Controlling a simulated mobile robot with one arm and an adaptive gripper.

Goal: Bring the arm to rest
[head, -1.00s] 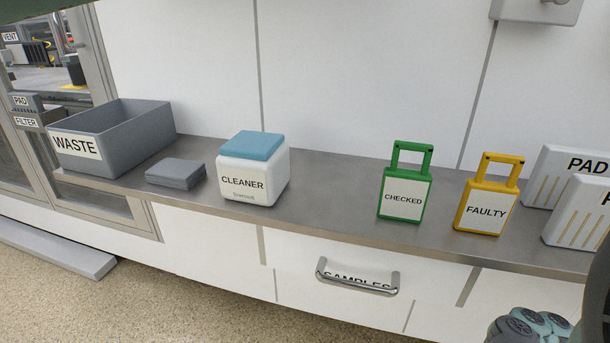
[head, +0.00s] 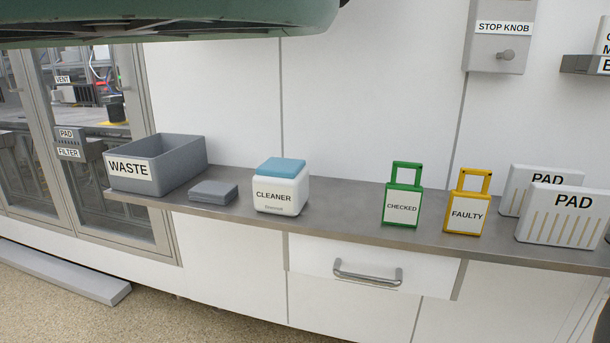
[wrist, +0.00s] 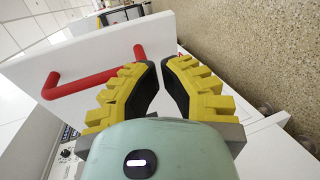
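My gripper (wrist: 159,64) shows in the wrist view, with two yellow stepped fingers and dark inner pads. Its fingertips come almost together and nothing is seen held between them. A white panel with a red bar handle (wrist: 95,80) lies beyond and to the left of the fingers; I cannot tell whether they touch the panel. In the head view a green part of my arm (head: 180,22) crosses the top left; the gripper itself is not seen there.
A grey counter (head: 335,222) bears a waste bin (head: 172,160), grey pads (head: 213,192), a cleaner box (head: 281,190), green checked (head: 402,205) and yellow faulty (head: 467,213) tags, and white PAD boxes (head: 567,217). A drawer handle (head: 367,275) projects below. A stop-knob box (head: 497,40) hangs above.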

